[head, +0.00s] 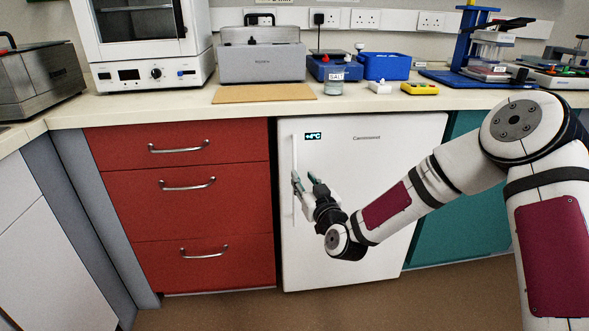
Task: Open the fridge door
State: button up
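The white fridge (375,150) stands under the bench, with a small "4°C" display at its top left. Its door looks closed. A slim vertical handle (294,150) runs down the left side of the door. My gripper (304,177) is in front of the door's left part, close to the handle, with its fingers pointing up and apart. The left finger overlaps the handle in the picture; I cannot tell whether it touches it. Nothing shows held between the fingers.
Red drawers (190,205) with metal handles adjoin the fridge on the left, and a teal cabinet (455,215) is on the right. The worktop (140,108) above carries lab equipment, including a beaker (335,83). Brown floor (230,312) in front is clear.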

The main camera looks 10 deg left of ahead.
aim_at(295, 166)
jog(key=b+x, duration=0.2)
jog(key=x, duration=0.7)
grip_shut()
